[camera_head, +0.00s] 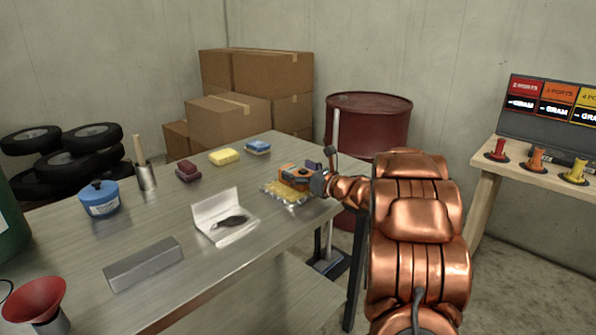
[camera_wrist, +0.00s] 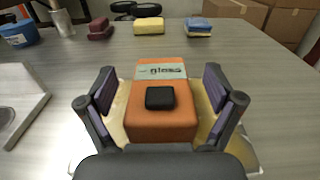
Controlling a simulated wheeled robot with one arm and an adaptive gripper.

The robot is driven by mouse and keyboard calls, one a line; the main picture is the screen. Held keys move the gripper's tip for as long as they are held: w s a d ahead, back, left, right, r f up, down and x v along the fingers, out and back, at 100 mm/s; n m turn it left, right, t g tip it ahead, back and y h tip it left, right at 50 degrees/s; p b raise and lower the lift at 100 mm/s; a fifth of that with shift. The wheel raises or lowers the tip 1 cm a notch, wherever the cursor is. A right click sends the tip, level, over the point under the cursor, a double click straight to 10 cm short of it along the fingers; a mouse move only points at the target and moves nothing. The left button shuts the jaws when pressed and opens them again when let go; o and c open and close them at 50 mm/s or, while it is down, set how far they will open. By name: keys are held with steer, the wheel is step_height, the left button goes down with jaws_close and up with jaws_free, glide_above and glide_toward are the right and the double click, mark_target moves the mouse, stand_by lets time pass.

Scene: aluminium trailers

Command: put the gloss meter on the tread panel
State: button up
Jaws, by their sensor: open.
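The gloss meter (camera_wrist: 162,108) is an orange block with a pale label reading "gloss" and a black pad on top. In the head view the gloss meter (camera_head: 292,173) is at the table's right edge. It rests on or over a shiny, yellowish packet-like thing (camera_head: 291,195). My gripper (camera_wrist: 162,105) is open, with one finger on each side of the gloss meter; I cannot tell if they touch it. In the head view my gripper (camera_head: 314,180) partly hides it. A bent pale metal sheet (camera_head: 208,209), possibly the tread panel, has a dark object on it.
On the metal table stand a yellow block (camera_head: 224,157), a blue-topped block (camera_head: 257,147), a dark red block (camera_head: 188,172), a blue tub (camera_head: 99,200), a metal cup (camera_head: 147,178) and a grey bar (camera_head: 143,264). A red drum (camera_head: 368,124) is behind the table.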

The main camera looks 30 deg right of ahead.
steer(key=shift+r, duration=0.2)
steer(key=b+v, duration=0.1)
steer(key=v, duration=1.1)
steer(key=shift+f, duration=0.15)
